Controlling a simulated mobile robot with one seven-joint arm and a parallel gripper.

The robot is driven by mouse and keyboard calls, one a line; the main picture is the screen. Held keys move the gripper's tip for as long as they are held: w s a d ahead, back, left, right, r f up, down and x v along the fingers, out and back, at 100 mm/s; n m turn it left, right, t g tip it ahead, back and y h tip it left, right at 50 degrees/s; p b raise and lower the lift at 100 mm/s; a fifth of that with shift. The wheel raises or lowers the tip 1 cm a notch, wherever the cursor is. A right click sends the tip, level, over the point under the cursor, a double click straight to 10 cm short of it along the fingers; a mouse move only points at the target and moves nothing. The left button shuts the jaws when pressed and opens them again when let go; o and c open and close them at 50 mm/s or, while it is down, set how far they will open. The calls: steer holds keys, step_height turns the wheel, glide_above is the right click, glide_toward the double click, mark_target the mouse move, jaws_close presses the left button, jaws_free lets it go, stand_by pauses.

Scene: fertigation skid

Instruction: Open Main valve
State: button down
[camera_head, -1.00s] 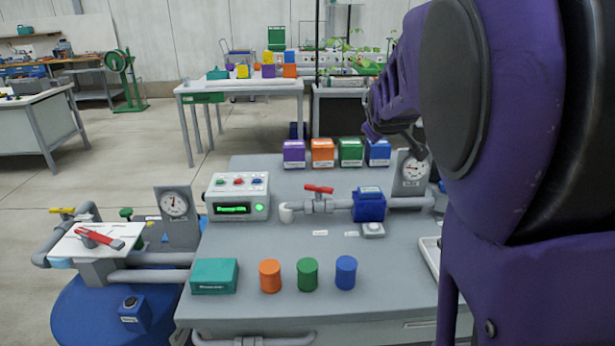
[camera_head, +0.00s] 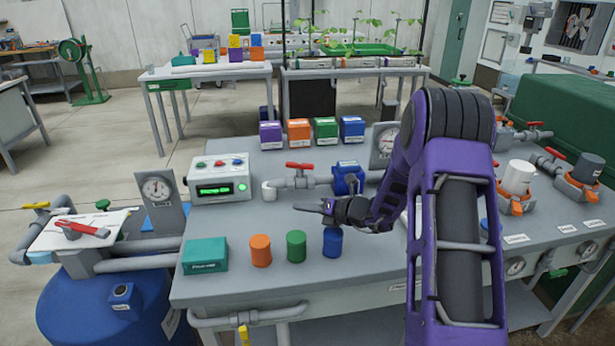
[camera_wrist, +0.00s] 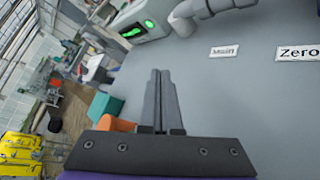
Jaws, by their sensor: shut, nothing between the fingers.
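A valve with a red handle (camera_head: 299,167) sits on a grey pipe on the bench, between the control box and a blue unit. The handle appears roughly in line with the pipe. In the wrist view a "Main" label (camera_wrist: 224,51) lies on the bench near the grey pipe end (camera_wrist: 207,10); the red handle is out of that view. My gripper (camera_head: 321,208) is above the bench, in front of the valve and apart from it, close above the blue cylinder. Its fingers (camera_wrist: 159,75) are together and empty in the wrist view.
A green-lit control box (camera_head: 218,180) and gauge (camera_head: 160,198) stand left of the valve. A teal box (camera_head: 205,255), orange cylinder (camera_head: 260,250), green cylinder (camera_head: 296,246) and blue cylinder (camera_head: 332,243) line the front.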

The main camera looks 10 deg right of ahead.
steer(key=w+d+r+m+t+h, duration=0.2)
steer(key=w+d+m+t, duration=0.2)
steer(key=d+m+t, duration=0.65)
steer(key=m+g+b, duration=0.1)
steer(key=m+g, duration=0.1)
steer(key=g, duration=0.2)
glide_toward(304, 168)
steer(key=x, duration=0.6)
steer(key=shift+a, duration=0.15)
